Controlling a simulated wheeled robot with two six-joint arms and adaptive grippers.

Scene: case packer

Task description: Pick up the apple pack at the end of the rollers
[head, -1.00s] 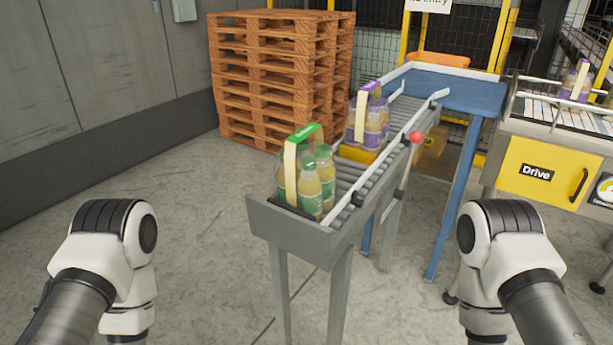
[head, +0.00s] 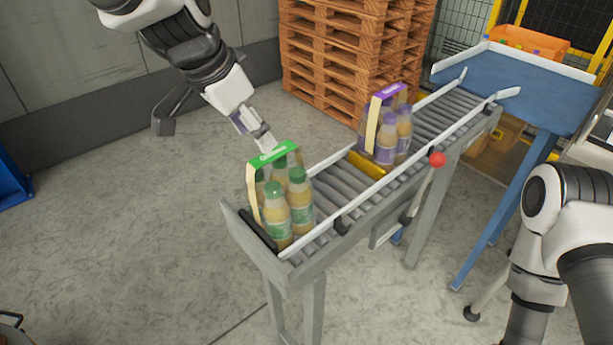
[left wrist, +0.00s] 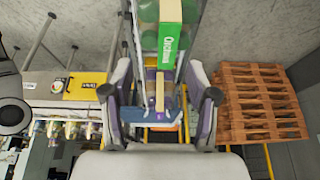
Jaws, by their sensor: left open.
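The apple pack (head: 276,205), bottles of pale juice with green caps under a green-topped carrying strap, stands upright at the near end of the rollers (head: 335,184). Its green top shows at the upper middle of the left wrist view (left wrist: 171,35). My left gripper (head: 262,137) is just behind and above the pack in the head view, its fingertips close to the green strap. Whether it touches is unclear. In the left wrist view my left gripper (left wrist: 160,95) is open, its fingers wide apart with nothing gripped. My right arm is at the right; its gripper is out of view.
A purple-capped pack (head: 386,132) stands farther up the rollers behind a yellow stop (head: 366,166). White guide rails (head: 385,157) line the rollers. A red button (head: 437,160) sits on the near side.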

